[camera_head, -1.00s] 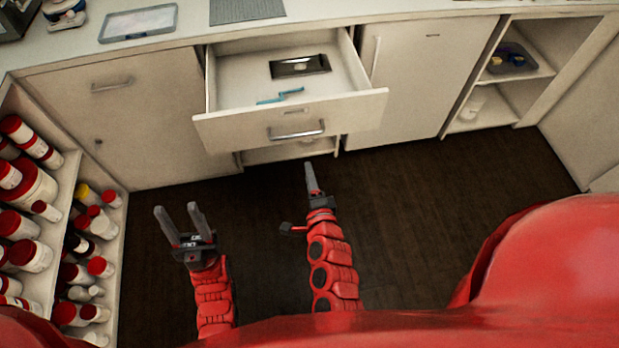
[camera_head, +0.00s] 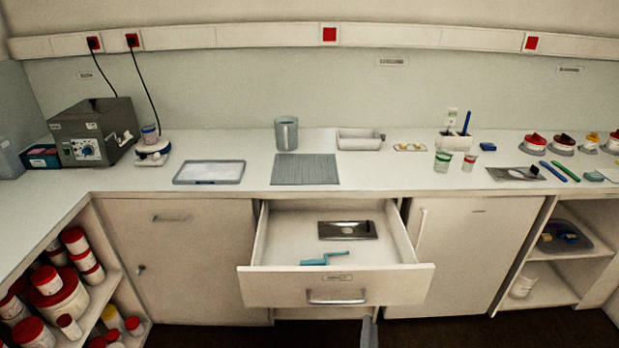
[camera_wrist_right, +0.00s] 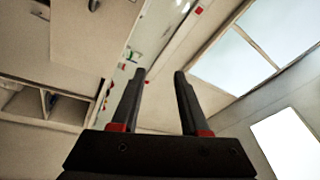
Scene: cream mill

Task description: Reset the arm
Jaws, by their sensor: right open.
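My right gripper (camera_wrist_right: 160,76) is open in the right wrist view, with its two dark fingers apart and nothing held between them. In the head view only a grey fingertip of the right gripper (camera_head: 369,332) shows at the bottom edge, just below the front of the open drawer (camera_head: 275,287). The rest of my right arm is out of that view. My left gripper is in neither current view.
The drawer stands pulled out, with a dark flat case (camera_head: 347,230) and a teal tool (camera_head: 325,258) inside. A counter (camera_head: 385,180) above holds a grey mug (camera_head: 286,133), a grey mat (camera_head: 305,169) and a grey machine (camera_head: 93,132). Red-lidded jars (camera_head: 62,297) fill the left shelves.

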